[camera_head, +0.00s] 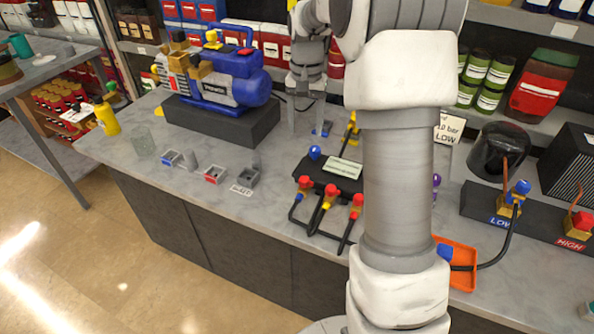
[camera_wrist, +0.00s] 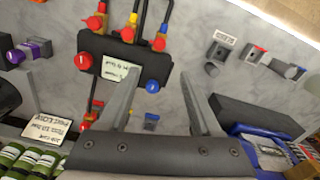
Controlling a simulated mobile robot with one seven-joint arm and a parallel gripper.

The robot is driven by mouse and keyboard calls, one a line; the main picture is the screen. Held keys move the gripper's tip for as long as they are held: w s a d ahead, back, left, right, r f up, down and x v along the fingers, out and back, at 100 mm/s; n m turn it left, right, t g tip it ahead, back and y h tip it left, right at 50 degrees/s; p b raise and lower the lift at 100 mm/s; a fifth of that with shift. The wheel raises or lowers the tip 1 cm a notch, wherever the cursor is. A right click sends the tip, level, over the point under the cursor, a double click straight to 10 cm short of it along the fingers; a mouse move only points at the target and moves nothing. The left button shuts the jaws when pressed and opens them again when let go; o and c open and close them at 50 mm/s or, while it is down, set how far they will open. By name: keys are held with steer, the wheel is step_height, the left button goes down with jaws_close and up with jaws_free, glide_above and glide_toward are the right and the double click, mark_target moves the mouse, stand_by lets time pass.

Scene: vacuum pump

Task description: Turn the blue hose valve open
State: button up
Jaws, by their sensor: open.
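The black manifold (camera_head: 325,178) lies on the grey counter. Its blue side knob (camera_head: 315,152) also shows in the wrist view (camera_wrist: 152,87). Three red-handled hose valves stand along one edge. The one nearest the blue knob (camera_head: 304,183) sits on a hose with a blue section in the wrist view, where its red handle (camera_wrist: 158,42) shows too. My gripper (camera_head: 306,130) is open and empty, behind the manifold in the head view, with its fingers pointing down. In the wrist view the gripper (camera_wrist: 160,66) has the blue knob between its fingers in the picture; contact is not visible.
A blue vacuum pump (camera_head: 222,78) stands on a dark block at left. Small grey blocks (camera_head: 214,174) lie before it. A LOW fitting with a blue cap (camera_head: 521,187) and an orange tray (camera_head: 461,264) are at right. My arm hides part of the counter.

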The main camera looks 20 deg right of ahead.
mark_target(304, 179)
step_height(304, 179, down, 17)
steer(key=shift+r+b, duration=0.2)
steer(key=shift+b, duration=0.2)
jaws_close()
stand_by(0.3)
